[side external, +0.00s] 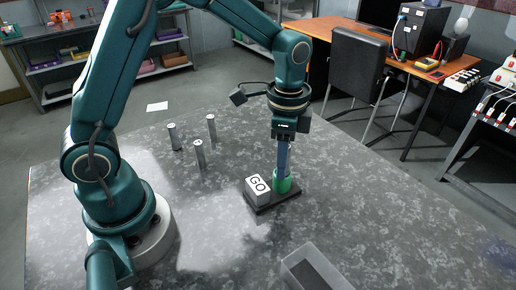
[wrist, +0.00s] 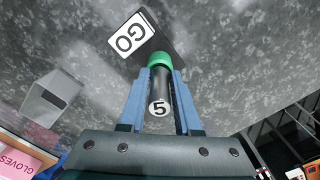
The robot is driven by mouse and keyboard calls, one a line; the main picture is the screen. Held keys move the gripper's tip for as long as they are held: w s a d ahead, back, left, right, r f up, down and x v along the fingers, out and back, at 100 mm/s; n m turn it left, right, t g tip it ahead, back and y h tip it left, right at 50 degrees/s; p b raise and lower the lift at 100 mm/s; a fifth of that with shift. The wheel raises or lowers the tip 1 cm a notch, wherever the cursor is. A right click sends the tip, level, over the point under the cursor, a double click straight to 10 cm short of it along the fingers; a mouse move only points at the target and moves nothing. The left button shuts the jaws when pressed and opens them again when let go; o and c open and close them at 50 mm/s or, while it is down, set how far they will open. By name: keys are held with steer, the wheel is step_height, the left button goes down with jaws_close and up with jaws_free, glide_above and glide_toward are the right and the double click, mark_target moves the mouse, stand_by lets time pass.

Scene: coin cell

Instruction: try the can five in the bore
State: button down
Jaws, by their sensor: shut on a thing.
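Can five (wrist: 159,92) is dark, with a white top end marked 5, in the wrist view. My gripper (wrist: 158,76) is shut on it, one blue finger on each side. The green bore piece (wrist: 159,60) shows at the can's far end, and the two line up. In the side view my gripper (side external: 282,174) points straight down at the green bore piece (side external: 289,184), with the fingers hiding the can. How deep the can sits in the bore I cannot tell. The GO block (side external: 257,189) stands beside the bore on a dark base (side external: 262,209).
Three grey cans (side external: 199,154) stand upright on the speckled table left of the fixture. An open grey bin (side external: 316,270) sits at the table's front edge; it also shows in the wrist view (wrist: 53,103). A white card (side external: 157,106) lies at the back. The table right of the fixture is clear.

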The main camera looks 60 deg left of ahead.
steer(key=shift+r, duration=0.3)
steer(key=shift+s+a, duration=0.1)
stand_by(0.7)
steer(key=shift+f, duration=0.35)
stand_by(0.8)
stand_by(3.0)
steer(key=shift+r, duration=2.55)
